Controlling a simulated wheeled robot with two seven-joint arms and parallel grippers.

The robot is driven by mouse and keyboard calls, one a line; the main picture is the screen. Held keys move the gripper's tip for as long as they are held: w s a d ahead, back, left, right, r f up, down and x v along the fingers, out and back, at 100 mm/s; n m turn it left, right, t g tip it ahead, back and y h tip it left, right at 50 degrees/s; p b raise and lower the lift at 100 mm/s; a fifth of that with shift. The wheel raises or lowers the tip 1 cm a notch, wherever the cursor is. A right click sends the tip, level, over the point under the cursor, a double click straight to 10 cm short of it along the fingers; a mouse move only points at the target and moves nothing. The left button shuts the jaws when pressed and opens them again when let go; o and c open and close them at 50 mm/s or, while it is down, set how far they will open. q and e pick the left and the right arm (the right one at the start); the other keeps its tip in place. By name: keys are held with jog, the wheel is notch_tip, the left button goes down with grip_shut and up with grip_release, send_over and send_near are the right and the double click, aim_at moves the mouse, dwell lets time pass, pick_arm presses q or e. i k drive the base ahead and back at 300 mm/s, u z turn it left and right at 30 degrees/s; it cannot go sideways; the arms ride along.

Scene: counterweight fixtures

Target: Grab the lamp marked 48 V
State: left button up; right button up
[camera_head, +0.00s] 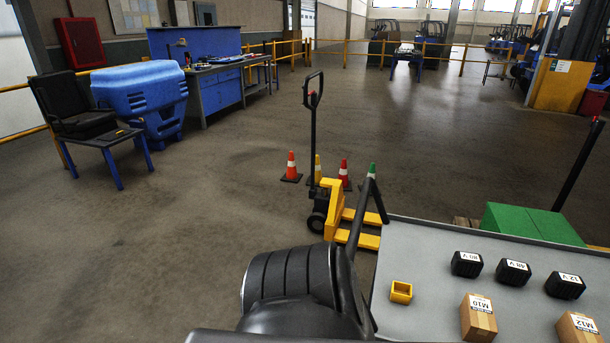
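The lamp marked 48 V (513,273) is a small dark block with a white label on top. It sits on the grey tabletop (430,262) at the lower right, in the middle of a row of similar lamps. The lamp marked 80 V (467,265) stands to its left, and the lamp that appears marked 12 V (565,286) stands to its right. The lamps stand apart from each other. Neither of my grippers can be made out in the head view.
On the tabletop, cardboard boxes marked M10 (478,318) and M12 (578,329) stand nearer than the lamps, and a yellow bin (401,292) lies left. A green box (530,223) is behind. A large dark ribbed shape (290,287) fills the bottom middle. A yellow pallet truck (333,208) stands beyond.

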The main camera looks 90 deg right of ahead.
aim_at(511, 273)
jog(key=z, duration=4.3)
jog(key=i, duration=0.5)
jog(key=u, duration=2.75)
jog(key=k, duration=1.55)
